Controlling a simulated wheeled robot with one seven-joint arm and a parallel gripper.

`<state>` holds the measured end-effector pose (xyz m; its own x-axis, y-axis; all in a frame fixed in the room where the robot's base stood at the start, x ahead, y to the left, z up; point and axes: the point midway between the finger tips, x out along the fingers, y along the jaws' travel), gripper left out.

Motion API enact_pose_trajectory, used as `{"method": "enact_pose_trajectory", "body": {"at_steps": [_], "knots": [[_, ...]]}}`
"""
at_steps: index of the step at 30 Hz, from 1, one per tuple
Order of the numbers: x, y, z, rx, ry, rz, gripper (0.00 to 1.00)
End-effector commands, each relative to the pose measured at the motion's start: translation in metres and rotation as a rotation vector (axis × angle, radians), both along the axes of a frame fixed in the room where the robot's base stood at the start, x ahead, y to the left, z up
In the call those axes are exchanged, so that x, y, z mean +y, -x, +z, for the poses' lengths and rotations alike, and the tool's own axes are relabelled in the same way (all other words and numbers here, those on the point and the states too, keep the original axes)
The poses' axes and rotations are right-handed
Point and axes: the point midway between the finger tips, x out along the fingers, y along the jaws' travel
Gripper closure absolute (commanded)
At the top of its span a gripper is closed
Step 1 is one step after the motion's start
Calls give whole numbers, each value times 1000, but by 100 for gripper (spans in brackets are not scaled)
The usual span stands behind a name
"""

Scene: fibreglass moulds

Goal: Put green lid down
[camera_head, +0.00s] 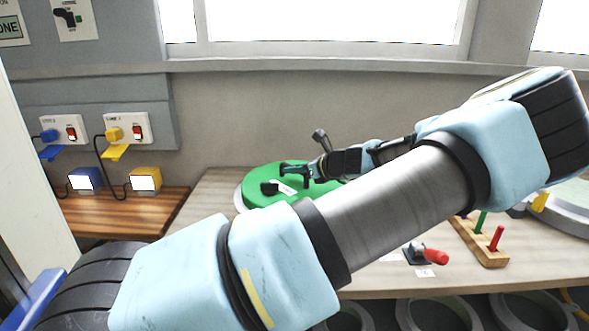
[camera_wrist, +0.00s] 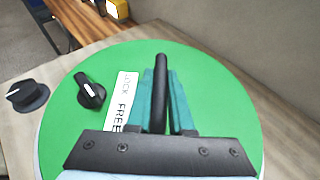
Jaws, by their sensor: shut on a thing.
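The green lid (camera_head: 262,175) is a round disc on the table, seen beyond my arm in the head view; a pale grey rim shows under its left edge. It fills most of the wrist view (camera_wrist: 215,85). It carries a black knob (camera_wrist: 91,93), a white label (camera_wrist: 121,100) reading LOCK and FREE, and a black upright handle (camera_wrist: 160,85). My gripper (camera_head: 298,173) is shut on this handle, its teal fingers (camera_wrist: 163,105) on either side. I cannot tell whether the lid rests fully on what is below it.
A black knob (camera_wrist: 27,95) stands left of the lid on the wooden table. A wooden peg stand (camera_head: 482,242) and a red-handled tool (camera_head: 430,256) lie to the right. Round grey moulds (camera_head: 440,312) sit below the table. A wall with windows is behind.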

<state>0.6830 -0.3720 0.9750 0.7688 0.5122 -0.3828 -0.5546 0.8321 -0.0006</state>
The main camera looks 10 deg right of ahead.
Motion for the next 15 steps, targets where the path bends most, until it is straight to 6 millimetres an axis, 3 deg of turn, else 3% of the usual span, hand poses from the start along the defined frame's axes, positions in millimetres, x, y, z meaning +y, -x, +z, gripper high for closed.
{"method": "enact_pose_trajectory", "body": {"at_steps": [1, 2, 9, 15], "knots": [[0, 0, -1, 0, 1, 0, 100], [0, 0, -1, 2, 1, 0, 77], [0, 0, -1, 2, 1, 0, 50], [0, 0, -1, 1, 0, 0, 50]]}}
